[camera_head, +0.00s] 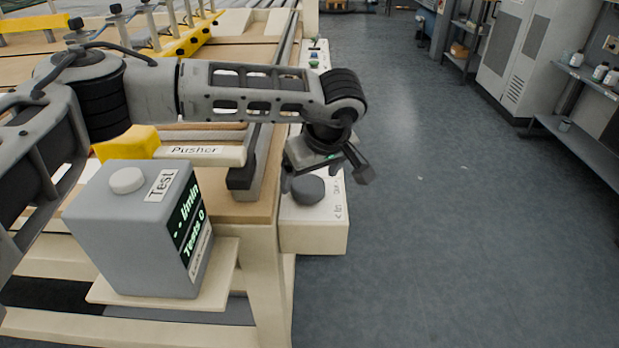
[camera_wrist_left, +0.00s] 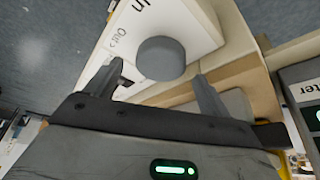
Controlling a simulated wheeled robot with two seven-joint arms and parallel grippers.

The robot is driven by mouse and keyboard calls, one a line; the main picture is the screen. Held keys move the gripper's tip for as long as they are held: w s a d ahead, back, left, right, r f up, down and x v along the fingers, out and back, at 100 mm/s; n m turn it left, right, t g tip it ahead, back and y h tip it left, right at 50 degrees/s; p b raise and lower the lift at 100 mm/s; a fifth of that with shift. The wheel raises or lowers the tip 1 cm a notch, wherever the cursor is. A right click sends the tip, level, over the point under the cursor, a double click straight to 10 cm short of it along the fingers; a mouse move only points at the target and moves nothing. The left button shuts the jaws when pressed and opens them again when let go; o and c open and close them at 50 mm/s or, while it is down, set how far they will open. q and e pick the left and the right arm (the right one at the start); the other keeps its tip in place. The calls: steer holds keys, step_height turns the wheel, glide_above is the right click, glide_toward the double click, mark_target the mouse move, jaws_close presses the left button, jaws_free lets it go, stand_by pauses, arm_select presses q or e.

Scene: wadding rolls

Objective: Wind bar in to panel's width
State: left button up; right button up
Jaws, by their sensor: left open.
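A round dark grey knob (camera_head: 308,190) sits on a cream box (camera_head: 314,238) at the table's right side. In the left wrist view the knob (camera_wrist_left: 160,58) stands beside printed "In" and "Out" labels. My left gripper (camera_head: 326,180) is above the knob with its jaws apart. In the wrist view its fingertips lie to either side of the knob, with visible gaps; I cannot tell their height over it. A dark block (camera_head: 241,178) sits by a grey rail next to the box. I cannot tell which part is the bar, and no panel is clearly identifiable. My right gripper is not in view.
A grey "Test" box (camera_head: 130,235) with a green display stands on a ledge at front left. A cream "Pusher" bar (camera_head: 200,156) lies behind it. Grey floor (camera_head: 450,230) to the right is free. A cabinet (camera_head: 520,55) and shelves stand farther right.

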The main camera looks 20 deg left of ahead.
arm_select(q)
steer(key=v, duration=1.4)
steer(key=shift+s, duration=0.1)
